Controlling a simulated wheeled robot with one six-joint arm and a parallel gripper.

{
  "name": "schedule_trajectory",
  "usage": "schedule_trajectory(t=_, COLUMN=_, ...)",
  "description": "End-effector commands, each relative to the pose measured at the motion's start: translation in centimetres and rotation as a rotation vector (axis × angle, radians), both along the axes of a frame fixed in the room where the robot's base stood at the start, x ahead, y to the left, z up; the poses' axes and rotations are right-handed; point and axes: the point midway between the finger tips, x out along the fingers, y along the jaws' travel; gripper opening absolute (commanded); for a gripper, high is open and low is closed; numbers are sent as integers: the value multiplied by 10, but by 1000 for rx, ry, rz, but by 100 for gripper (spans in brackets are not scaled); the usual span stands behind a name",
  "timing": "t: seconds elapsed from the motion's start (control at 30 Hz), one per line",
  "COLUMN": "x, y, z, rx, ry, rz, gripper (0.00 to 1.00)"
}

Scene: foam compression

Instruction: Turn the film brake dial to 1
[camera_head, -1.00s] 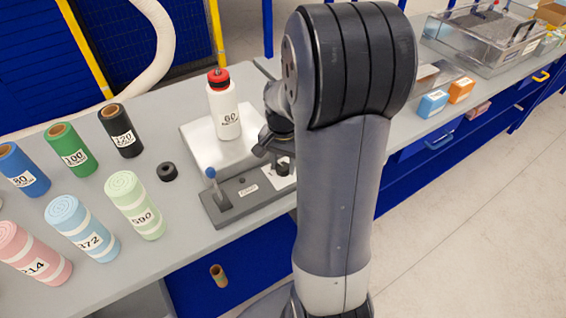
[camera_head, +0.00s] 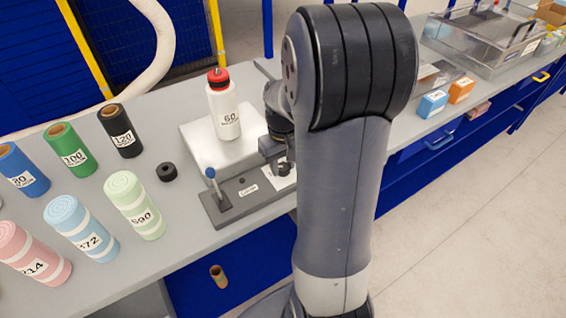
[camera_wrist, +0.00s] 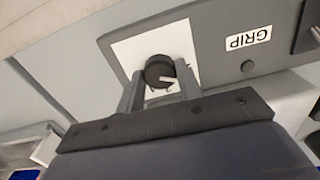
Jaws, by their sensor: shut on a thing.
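The film brake dial (camera_wrist: 160,70) is a round black knob with a white pointer line, on a white plate (camera_wrist: 180,39) of the dark grey panel. In the wrist view the two fingers of my gripper (camera_wrist: 158,84) stand on either side of the knob and are shut on it. The scale marks around the dial are mostly hidden, so the number at the pointer cannot be read. In the head view my gripper (camera_head: 277,160) is at the right end of the grey panel (camera_head: 230,203), partly hidden by my arm.
A blue-tipped lever (camera_head: 215,185) and a GRIP label (camera_wrist: 248,38) are on the same panel. A white bottle (camera_head: 223,105) with a red cap stands just behind. Several labelled rolls (camera_head: 133,203) and a black ring (camera_head: 167,171) stand to the left.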

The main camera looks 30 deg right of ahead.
Motion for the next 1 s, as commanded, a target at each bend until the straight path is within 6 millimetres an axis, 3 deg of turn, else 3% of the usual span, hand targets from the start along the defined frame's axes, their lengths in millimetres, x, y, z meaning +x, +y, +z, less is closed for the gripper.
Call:
schedule_trajectory(t=0.3, x=1, y=0, z=1, rx=-1, ry=-2, rz=128, gripper=11)
schedule_trajectory(t=0.87, x=1, y=0, z=1, rx=-1, ry=-2, rz=158, gripper=11)
schedule_trajectory(t=0.9, x=1, y=0, z=1, rx=-1, ry=-2, rz=158, gripper=36)
schedule_trajectory(t=1.0, x=1, y=0, z=1, rx=-1, ry=-2, rz=157, gripper=45)
